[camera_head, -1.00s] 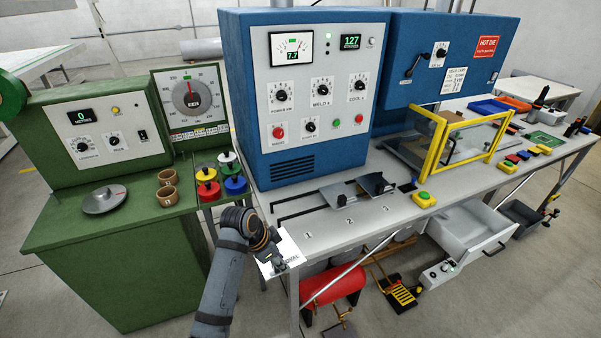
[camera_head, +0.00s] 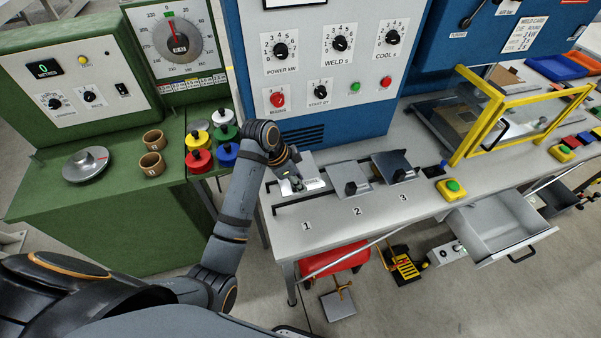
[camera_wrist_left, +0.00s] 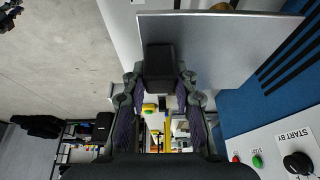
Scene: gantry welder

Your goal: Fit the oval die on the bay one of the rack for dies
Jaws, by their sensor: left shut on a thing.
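The die in my left gripper is a grey plate (camera_head: 303,163) with a white label at its front edge. Its lettering is too small to read. My left gripper (camera_head: 294,182) is shut on the plate's black knob. In the left wrist view the plate (camera_wrist_left: 225,45) extends past the black knob (camera_wrist_left: 158,66) between the fingers. The plate is over bay one of the rack (camera_head: 281,209), behind the numeral 1. I cannot tell whether it is seated or slightly above the rack. Bays two and three hold similar grey dies (camera_head: 343,176) (camera_head: 386,163) with black knobs.
The blue welder cabinet (camera_head: 305,110) stands close behind the rack. A yellow-framed guard (camera_head: 490,125) and a yellow button box (camera_head: 450,190) stand right of bay three. A drawer (camera_head: 500,235) is open below.

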